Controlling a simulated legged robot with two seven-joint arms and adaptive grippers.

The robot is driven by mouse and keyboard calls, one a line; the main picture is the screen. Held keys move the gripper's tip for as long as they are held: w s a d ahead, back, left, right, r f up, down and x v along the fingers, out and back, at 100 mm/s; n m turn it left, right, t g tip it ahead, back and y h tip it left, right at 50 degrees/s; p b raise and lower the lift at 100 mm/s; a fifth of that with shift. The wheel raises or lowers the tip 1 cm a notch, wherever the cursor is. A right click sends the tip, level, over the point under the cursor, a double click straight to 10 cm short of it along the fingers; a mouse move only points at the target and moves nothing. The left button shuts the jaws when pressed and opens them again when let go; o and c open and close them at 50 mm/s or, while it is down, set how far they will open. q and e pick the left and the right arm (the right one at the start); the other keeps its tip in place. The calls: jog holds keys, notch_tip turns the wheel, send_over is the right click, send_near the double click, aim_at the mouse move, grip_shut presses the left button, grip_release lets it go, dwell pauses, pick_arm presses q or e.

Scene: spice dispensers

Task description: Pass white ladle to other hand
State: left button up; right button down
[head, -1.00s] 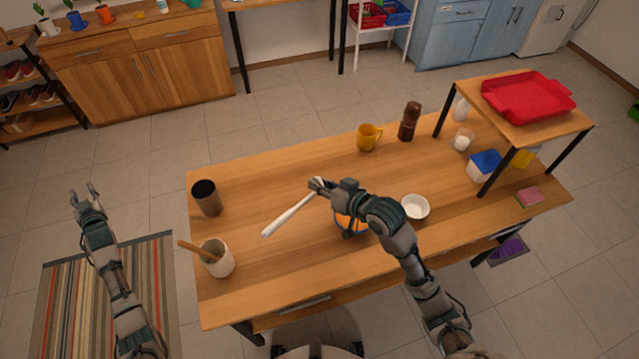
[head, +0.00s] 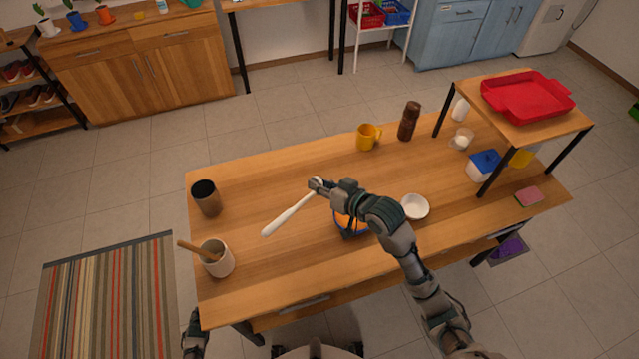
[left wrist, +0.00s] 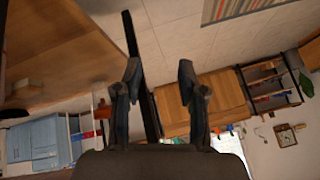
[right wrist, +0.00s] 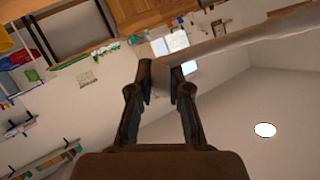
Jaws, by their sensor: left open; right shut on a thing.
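The white ladle (head: 288,213) is held above the table by my right gripper (head: 318,186), which is shut on one end of it. Its long white part points toward the lower left of the head view. In the right wrist view the ladle (right wrist: 245,40) runs from between the fingertips (right wrist: 161,82) to the upper right. My left gripper is open and empty in the left wrist view (left wrist: 160,85). In the head view only part of my left arm shows, low beside the table's left front corner, well apart from the ladle.
On the wooden table (head: 270,170) stand a dark cup (head: 206,198), a white pot (head: 217,260) with a wooden utensil, a yellow mug (head: 367,137), a brown grinder (head: 409,121) and a white bowl (head: 415,207). A blue-rimmed bowl (head: 348,224) sits below my right arm. The left middle is clear.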

pick_arm(q)
jog(key=s+d+f+g+h, duration=0.1)
jog(key=s+d+f, duration=0.2)
jog(key=s+d, duration=0.3)
jog(key=s+d+f+m+g+h, duration=0.1)
jog(key=s+d+f+g, duration=0.1)
jog(key=s+d+f, duration=0.2)
jog(key=s+d+f+m+g+h, duration=0.1)
jog(key=s+d+f+g, duration=0.1)
jog(key=s+d, duration=0.7)
jog(key=s+f, duration=0.1)
jog(key=s, duration=0.6)
jog(key=shift+s+d+f, duration=0.3)
jog(key=shift+f, duration=0.05)
